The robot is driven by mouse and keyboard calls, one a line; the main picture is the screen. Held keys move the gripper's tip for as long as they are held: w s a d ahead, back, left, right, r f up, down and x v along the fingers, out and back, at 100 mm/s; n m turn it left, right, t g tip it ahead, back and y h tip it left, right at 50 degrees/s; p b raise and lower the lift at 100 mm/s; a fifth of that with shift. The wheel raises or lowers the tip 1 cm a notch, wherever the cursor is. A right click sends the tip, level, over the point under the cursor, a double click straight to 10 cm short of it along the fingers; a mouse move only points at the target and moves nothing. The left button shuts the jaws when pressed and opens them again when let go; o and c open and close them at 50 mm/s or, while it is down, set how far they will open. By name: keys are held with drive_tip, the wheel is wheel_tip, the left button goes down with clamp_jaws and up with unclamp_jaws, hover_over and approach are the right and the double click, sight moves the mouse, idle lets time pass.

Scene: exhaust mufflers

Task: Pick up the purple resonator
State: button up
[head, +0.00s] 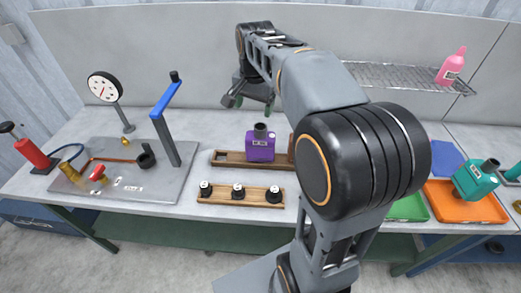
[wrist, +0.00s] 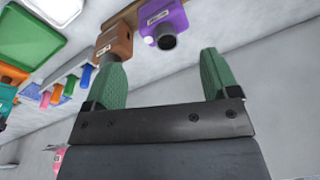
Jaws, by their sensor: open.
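The purple resonator (head: 260,151) is a box with a dark round pipe on top and a white label. In the head view it stands upright on a wooden rack (head: 228,161) in the middle of the bench. It also shows at the top of the wrist view (wrist: 172,17), beyond the fingertips. My gripper (head: 254,104) is above and behind it in the head view. Its green fingers, clear in the wrist view (wrist: 161,62), are spread apart with nothing between them. The resonator is apart from both fingers.
A brown box (wrist: 114,45) stands beside the purple one; my arm mostly hides it in the head view. A front wooden strip (head: 221,195) carries several black-and-white pieces. A grey plate (head: 135,190) with a blue-handled post (head: 165,125) lies left. An orange tray (head: 455,208) with a teal box (head: 474,183) is right.

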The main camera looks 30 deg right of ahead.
drive_tip(key=w+d+f+m+g+b, duration=0.1)
drive_tip(key=w+d+f+m, duration=0.1)
drive_tip(key=w+d+m, duration=0.4)
hover_over(260, 128)
drive_tip(key=s, duration=0.2)
drive_tip(key=shift+n+g, duration=0.3)
drive_tip(key=f, duration=0.7)
drive_tip(key=shift+w+a+f, duration=0.25)
drive_tip(key=shift+a+f, duration=0.05)
drive_tip(key=shift+f, duration=0.05)
drive_tip(key=shift+s+f, duration=0.15)
drive_tip(key=shift+f, duration=3.1)
drive_tip(key=shift+c, duration=0.2)
drive_tip(key=c, duration=0.9)
